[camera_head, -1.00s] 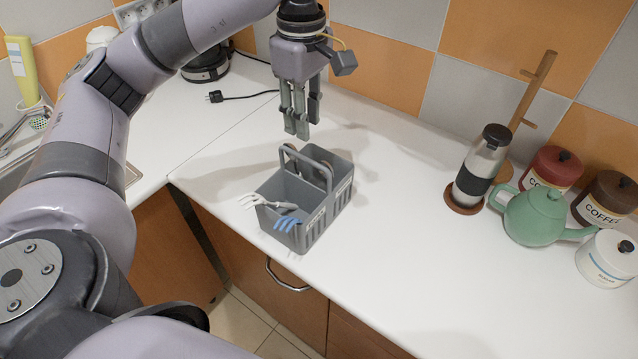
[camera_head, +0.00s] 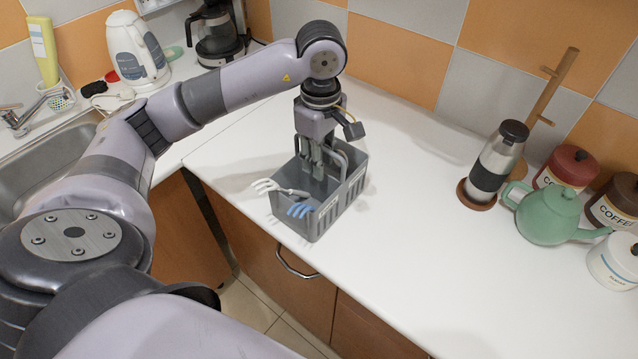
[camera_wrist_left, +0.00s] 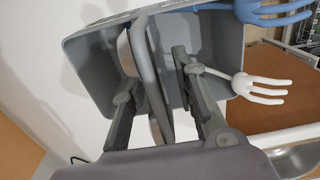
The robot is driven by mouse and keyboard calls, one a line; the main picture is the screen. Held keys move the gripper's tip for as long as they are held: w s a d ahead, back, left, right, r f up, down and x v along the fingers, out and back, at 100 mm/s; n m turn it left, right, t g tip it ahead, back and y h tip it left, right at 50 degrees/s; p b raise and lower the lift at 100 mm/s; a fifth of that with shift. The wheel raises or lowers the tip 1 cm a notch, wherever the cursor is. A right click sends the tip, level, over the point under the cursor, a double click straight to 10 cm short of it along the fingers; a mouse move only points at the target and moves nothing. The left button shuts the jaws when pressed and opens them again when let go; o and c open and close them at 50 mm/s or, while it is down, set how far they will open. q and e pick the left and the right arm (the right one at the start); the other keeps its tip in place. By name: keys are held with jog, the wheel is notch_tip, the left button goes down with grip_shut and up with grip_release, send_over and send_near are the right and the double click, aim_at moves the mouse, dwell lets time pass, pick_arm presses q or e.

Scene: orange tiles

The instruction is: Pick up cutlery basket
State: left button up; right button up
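The grey cutlery basket (camera_head: 338,209) stands on the white counter near its front edge. A white fork (camera_head: 265,186) and a blue fork (camera_head: 299,210) stick out over its front. My left gripper (camera_head: 318,174) points down into the basket, at its handle. In the left wrist view, the two fingers (camera_wrist_left: 155,72) are apart, one on each side of the grey handle (camera_wrist_left: 149,75). A gap shows between the handle and the right-hand finger. The basket's wall (camera_wrist_left: 88,65) is also in that view. My right gripper is not in view.
A kettle (camera_head: 138,50) and a coffee maker (camera_head: 216,32) are at the back left. The counter right of the basket is clear.

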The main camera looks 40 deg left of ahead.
pick_arm(q)
notch_tip(320, 180, down, 5)
jog(key=shift+w+r+p, duration=0.15)
jog(key=shift+r+p, duration=0.05)
jog(key=shift+p, duration=0.55)
grip_shut()
jog(key=shift+r, duration=0.1)
